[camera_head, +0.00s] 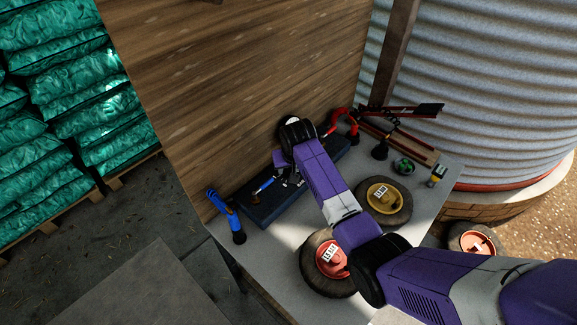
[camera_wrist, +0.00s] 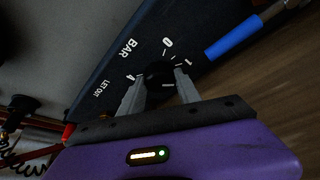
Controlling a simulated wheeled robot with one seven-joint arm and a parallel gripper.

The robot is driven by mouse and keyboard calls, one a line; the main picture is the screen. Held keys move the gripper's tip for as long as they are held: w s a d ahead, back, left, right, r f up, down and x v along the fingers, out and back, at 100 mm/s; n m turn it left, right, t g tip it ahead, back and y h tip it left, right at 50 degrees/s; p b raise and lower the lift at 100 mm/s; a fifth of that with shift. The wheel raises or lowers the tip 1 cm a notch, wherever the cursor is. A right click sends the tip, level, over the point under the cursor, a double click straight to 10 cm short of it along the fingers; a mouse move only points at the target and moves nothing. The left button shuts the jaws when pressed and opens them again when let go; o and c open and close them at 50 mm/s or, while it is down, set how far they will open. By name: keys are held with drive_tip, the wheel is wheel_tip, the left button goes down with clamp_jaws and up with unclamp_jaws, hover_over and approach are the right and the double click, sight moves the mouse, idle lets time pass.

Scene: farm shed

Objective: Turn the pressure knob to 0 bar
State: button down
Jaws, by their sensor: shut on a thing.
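The black pressure knob (camera_wrist: 160,72) sits on a dark panel (camera_wrist: 200,22) marked "BAR", "LET OUT", 0, 1 and 4. In the wrist view, the two grey fingers of my gripper (camera_wrist: 159,80) are shut on the knob, one on each side. The 0 mark lies just beyond the knob, with 1 near the right finger and 4 near the left. The knob's pointer is too dark to read. In the head view, the panel (camera_head: 262,212) lies on the table against the wooden wall. My gripper (camera_head: 287,176) reaches down to it, and my arm hides the knob.
A blue handle (camera_wrist: 232,37) lies close to the right finger. On the table (camera_head: 280,262) are a wheel with a red hub (camera_head: 331,258), a wheel with a yellow hub (camera_head: 384,197), and a blue tool (camera_head: 226,213) at the left.

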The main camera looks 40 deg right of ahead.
drive_tip(key=n+y, duration=0.1)
drive_tip(key=n, duration=0.2)
drive_tip(key=shift+d+n+p, duration=0.15)
drive_tip(key=shift+n+p, duration=0.15)
drive_tip(key=shift+p, duration=0.05)
drive_tip(key=n+y, duration=0.1)
drive_tip(key=n, duration=0.2)
drive_tip(key=shift+d+n+t+y+b, duration=0.1)
drive_tip(key=shift+n+t+y+b, duration=0.2)
drive_tip(key=shift+t+y, duration=0.1)
drive_tip(key=n+y+b, duration=0.1)
drive_tip(key=n, duration=0.1)
drive_tip(key=n+y+b, duration=0.1)
drive_tip(key=n+b, duration=0.1)
drive_tip(key=n, duration=0.1)
drive_tip(key=shift+d+f+g, duration=0.15)
drive_tip(key=shift+g, duration=0.15)
drive_tip(key=shift+n+g+y+b, duration=0.45)
drive_tip(key=shift+n+b, duration=0.55)
drive_tip(key=shift+n, duration=0.6)
drive_tip(key=shift+r, duration=0.2)
drive_tip(key=c, duration=0.9)
unclamp_jaws()
drive_tip(key=shift+o, duration=0.2)
